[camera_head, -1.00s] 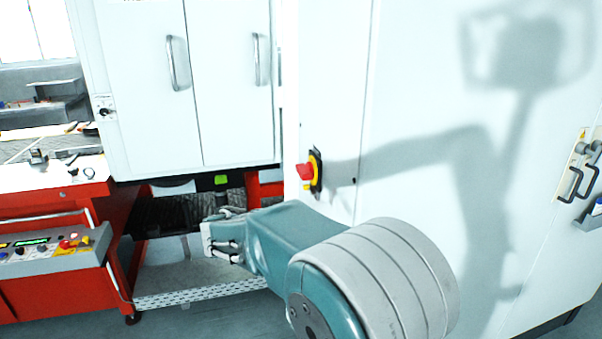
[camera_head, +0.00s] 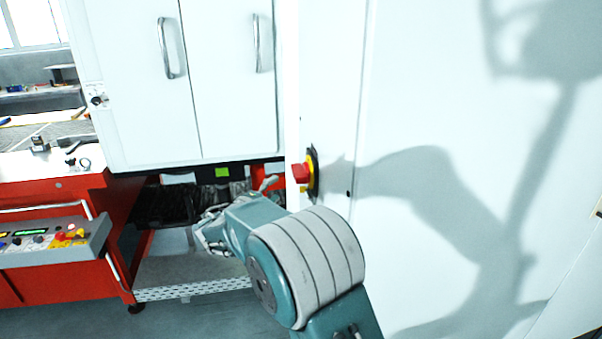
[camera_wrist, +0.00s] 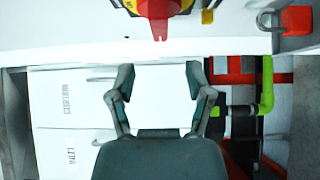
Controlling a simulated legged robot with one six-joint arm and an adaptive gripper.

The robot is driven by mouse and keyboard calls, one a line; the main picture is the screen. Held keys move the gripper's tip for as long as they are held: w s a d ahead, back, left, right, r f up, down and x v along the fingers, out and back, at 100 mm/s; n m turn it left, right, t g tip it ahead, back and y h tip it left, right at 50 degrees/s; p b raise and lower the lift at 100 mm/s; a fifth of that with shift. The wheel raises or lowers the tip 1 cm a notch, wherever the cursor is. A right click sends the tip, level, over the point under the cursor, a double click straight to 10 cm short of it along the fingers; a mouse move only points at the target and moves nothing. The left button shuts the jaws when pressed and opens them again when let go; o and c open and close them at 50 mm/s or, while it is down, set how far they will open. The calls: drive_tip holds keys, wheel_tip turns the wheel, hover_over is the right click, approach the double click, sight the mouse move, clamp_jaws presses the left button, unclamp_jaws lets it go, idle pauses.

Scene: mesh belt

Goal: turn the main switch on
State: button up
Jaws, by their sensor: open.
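The main switch (camera_head: 302,174) is a red handle on a yellow plate with a black backing, fixed to the white cabinet panel. It also shows at the top edge of the wrist view (camera_wrist: 158,12), with its red handle pointing down in that picture and its upper part cut off. My gripper (camera_head: 235,205) is in front of the cabinet, left of and below the switch in the head view. In the wrist view my gripper (camera_wrist: 160,82) has its two fingers spread apart with nothing between them. The switch lies beyond the fingertips, apart from them.
White cabinet doors with metal handles (camera_head: 168,48) are above left of my gripper. A perforated metal strip (camera_head: 190,288) runs low below it. The white panel (camera_head: 430,120) right of the switch is clear.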

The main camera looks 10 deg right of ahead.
sight(296, 175)
drive_tip(key=x, duration=0.6)
drive_tip(key=s+d+x, duration=0.1)
drive_tip(key=x, duration=0.3)
drive_tip(key=shift+f, duration=0.1)
drive_tip(key=shift+w, duration=0.1)
drive_tip(key=shift+w+a, duration=0.1)
drive_tip(key=shift+a, duration=0.8)
drive_tip(key=shift+d, duration=0.25)
drive_tip(key=c, duration=0.8)
drive_tip(key=shift+d, duration=0.3)
clamp_jaws()
drive_tip(key=shift+a+f, duration=0.1)
